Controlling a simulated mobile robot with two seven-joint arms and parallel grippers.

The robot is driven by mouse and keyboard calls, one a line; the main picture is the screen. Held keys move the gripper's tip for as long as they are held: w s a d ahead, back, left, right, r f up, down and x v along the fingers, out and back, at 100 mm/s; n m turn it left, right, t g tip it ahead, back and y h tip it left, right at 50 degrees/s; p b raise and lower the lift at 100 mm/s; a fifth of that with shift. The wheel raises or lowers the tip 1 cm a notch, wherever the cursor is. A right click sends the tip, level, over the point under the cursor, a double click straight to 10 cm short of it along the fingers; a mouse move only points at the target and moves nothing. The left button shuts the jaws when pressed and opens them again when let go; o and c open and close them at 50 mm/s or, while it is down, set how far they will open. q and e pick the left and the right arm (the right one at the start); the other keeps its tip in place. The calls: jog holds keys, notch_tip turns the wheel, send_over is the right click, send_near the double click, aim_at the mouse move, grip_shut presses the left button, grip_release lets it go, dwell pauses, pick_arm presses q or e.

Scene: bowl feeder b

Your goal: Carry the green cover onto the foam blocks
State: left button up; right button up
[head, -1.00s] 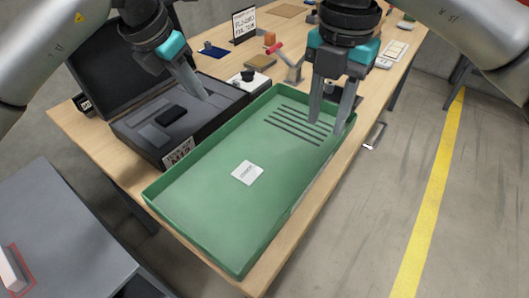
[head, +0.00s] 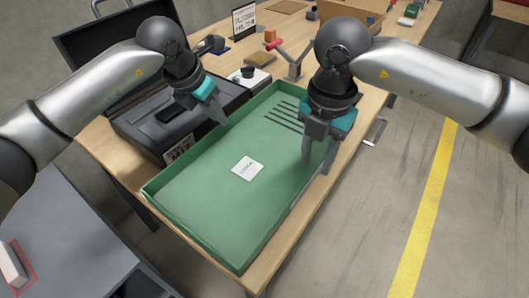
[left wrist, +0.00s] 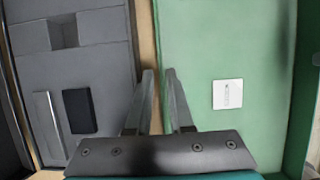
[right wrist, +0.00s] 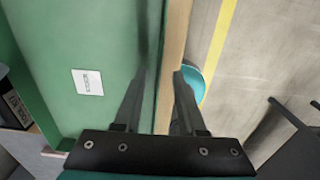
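The green cover (head: 205,205) lies on the wooden table like a shallow tray, rim up, with a white label (head: 247,168) and dark slots at its far end. My left gripper (head: 220,121) is over its left wall; in the left wrist view (left wrist: 159,72) the slightly parted fingers stand either side of that wall. My right gripper (head: 317,166) is at its right wall; in the right wrist view (right wrist: 160,72) the wider-parted fingers straddle the wall. I cannot tell whether the fingers touch it. I cannot make out any foam blocks for certain.
An open dark case (head: 150,135) stands close along the cover's left side. A red-handled clamp (head: 292,62) and a white device (head: 250,78) stand beyond the cover. A grey surface (head: 75,235) is at lower left. Open floor lies right of the table.

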aim_at(314, 170)
pick_arm(q)
jog(key=shift+x, duration=2.2)
pick_arm(e)
jog(key=shift+f, duration=2.15)
pick_arm(q)
jog(key=shift+r, duration=0.1)
jog(key=shift+c, duration=1.4)
pick_arm(e)
jog(key=shift+c, duration=1.4)
pick_arm(q)
grip_shut()
pick_arm(e)
grip_shut()
pick_arm(q)
jog(key=shift+w+r, duration=0.1)
jog(key=shift+r, duration=0.1)
pick_arm(e)
jog(key=shift+w+r, duration=0.1)
jog(key=shift+r, duration=0.1)
